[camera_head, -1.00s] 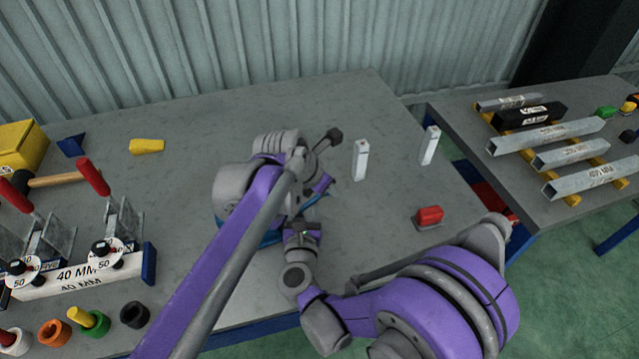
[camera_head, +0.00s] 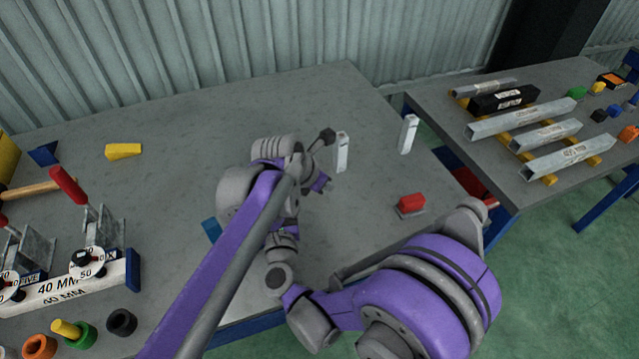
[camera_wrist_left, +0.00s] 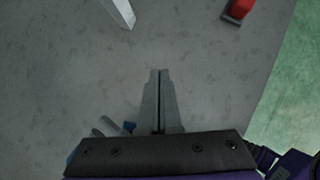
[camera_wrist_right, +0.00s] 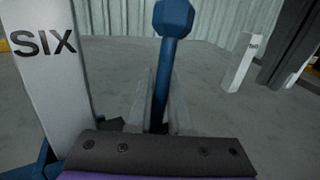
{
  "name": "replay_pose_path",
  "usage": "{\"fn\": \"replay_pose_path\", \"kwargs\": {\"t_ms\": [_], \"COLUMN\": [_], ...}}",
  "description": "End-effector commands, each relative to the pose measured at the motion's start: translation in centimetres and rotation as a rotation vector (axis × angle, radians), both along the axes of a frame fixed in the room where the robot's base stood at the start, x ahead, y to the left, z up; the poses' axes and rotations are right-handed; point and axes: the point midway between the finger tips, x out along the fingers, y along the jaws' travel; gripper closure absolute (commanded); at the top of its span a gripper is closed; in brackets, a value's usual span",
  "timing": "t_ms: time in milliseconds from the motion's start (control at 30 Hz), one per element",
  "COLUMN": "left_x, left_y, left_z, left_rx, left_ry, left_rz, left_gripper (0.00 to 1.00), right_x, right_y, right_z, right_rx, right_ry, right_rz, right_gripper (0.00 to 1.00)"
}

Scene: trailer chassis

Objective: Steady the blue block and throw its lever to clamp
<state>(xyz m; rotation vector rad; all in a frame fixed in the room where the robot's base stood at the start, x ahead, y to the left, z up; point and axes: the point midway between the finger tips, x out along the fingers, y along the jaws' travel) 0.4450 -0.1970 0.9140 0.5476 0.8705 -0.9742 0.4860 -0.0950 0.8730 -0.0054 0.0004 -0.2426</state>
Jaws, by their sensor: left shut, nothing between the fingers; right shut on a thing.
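A blue lever with a faceted knob (camera_wrist_right: 173,22) stands between the fingers of my right gripper (camera_wrist_right: 160,112), which is shut on it in the right wrist view. A blue part (camera_head: 211,229), seemingly of the blue block, shows beside my left arm in the head view; the arms hide most of the block. A white plate marked SIX (camera_wrist_right: 48,75) stands left of the lever. My left gripper (camera_wrist_left: 160,75) is shut and empty, over bare table in the left wrist view; blue bits show at its lower left.
Two white posts (camera_head: 341,152) (camera_head: 408,134) and a red block (camera_head: 411,202) stand to the right on the table. A yellow wedge (camera_head: 123,151) lies at the back left. A 40 MM fixture (camera_head: 78,284) is at left. A second table (camera_head: 490,170) holds metal bars.

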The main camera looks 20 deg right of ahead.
Motion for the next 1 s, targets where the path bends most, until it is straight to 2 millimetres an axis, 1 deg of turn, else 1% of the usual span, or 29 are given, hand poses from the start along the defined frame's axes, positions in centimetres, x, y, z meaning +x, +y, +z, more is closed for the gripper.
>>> {"fn": "replay_pose_path", "kwargs": {"t_ms": [167,400,567,667,733,833,1000], "left_x": [0.0,0.0,-0.1,-0.5,-1.0,-2.0,-3.1], "left_y": [0.5,1.7,2.1,2.8,3.7,5.5,7.1], "left_z": [0.0,-0.2,-0.1,0.1,0.4,0.9,4.6], "left_rx": [0.003,0.005,0.005,0.005,0.005,0.006,0.005], "left_ry": [0.0,0.001,0.001,0.0,0.001,0.0,0.001], "left_rz": [0.002,0.005,0.003,0.004,0.006,0.007,0.005], "left_gripper": [1.0,1.0,1.0,1.0,1.0,1.0,1.0], "right_x": [0.1,0.1,0.2,0.2,0.2,0.2,0.2], "right_y": [-0.2,-0.3,-0.3,-0.3,-0.3,-0.3,-0.3], "right_z": [0.0,0.0,-0.1,-0.1,-0.1,-0.1,-0.1], "right_rx": [0.0,0.002,0.003,0.003,0.004,0.004,0.004], "right_ry": [0.0,-0.001,-0.001,-0.001,-0.001,-0.001,0.0], "right_rz": [-0.005,-0.008,-0.009,-0.01,-0.01,-0.01,-0.01], "right_gripper": [1.0,1.0,1.0,1.0,1.0,1.0,1.0]}}
